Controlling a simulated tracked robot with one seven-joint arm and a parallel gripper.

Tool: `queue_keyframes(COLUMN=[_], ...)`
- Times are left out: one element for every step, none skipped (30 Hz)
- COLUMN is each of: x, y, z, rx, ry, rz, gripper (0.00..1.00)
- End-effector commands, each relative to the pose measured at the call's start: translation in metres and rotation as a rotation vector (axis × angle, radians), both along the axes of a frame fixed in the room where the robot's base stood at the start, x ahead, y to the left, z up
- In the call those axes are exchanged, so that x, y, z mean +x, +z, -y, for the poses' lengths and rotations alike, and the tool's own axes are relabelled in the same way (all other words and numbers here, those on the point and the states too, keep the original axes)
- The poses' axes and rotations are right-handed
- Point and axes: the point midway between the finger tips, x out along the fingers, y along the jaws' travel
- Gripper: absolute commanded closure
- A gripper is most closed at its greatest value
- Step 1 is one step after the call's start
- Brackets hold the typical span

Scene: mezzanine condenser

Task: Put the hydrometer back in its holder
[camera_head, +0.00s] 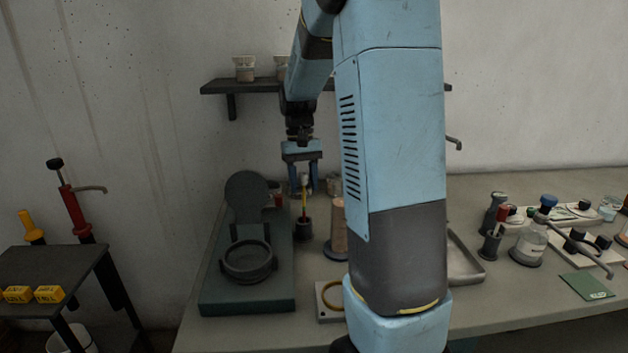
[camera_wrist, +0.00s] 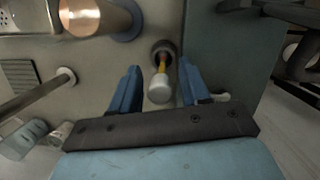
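The hydrometer (camera_head: 304,203) is a thin rod with a white top and a yellow and red stem. It stands about upright, with its lower end in a small dark cup-like holder (camera_head: 304,230), which hides that end. In the wrist view the white top of the hydrometer (camera_wrist: 159,89) lies between my two blue fingers, with a gap on each side. The dark holder (camera_wrist: 164,47) shows beyond it. My gripper (camera_head: 304,187) points down over the holder, open around the upper part of the hydrometer without visibly touching it.
A dark green instrument base (camera_head: 250,300) with a round ring stands left of the holder. A copper-coloured cylinder (camera_head: 338,228) stands close to its right. A wall shelf (camera_head: 215,87) is behind my arm. Bottles and valves (camera_head: 530,245) stand at the right. My arm hides the middle bench.

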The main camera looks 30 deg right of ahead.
Motion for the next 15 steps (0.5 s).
queue_keyframes(x=[0.000, 0.000, 0.000, 0.000, 0.000, 0.000, 0.000, 0.000, 0.000, 0.000, 0.001, 0.001, 0.002, 0.003, 0.004], y=[0.000, 0.000, 0.000, 0.000, 0.000, 0.000, 0.000, 0.000, 0.001, 0.002, 0.003, 0.006, 0.008, 0.012, 0.017], z=[0.000, 0.000, 0.000, 0.000, 0.000, 0.000, 0.000, 0.001, 0.001, 0.001, 0.001, 0.001, 0.001, 0.001, 0.001], rx=[0.000, 0.000, 0.000, 0.000, 0.000, 0.000, 0.000, 0.000, 0.000, 0.000, 0.000, 0.000, 0.000, -0.001, -0.001], ry=[0.000, 0.000, 0.000, 0.000, -0.001, -0.001, -0.001, -0.001, -0.001, -0.001, -0.001, -0.001, -0.001, -0.001, -0.001], rz=[0.000, 0.000, 0.000, 0.000, 0.000, 0.000, 0.000, 0.000, 0.000, 0.000, 0.000, 0.001, 0.001, 0.002, 0.003], gripper=[0.49, 0.48, 0.48, 0.48, 0.48, 0.48, 0.48, 0.48, 0.48, 0.48, 0.48, 0.48, 0.48, 0.48, 0.48])
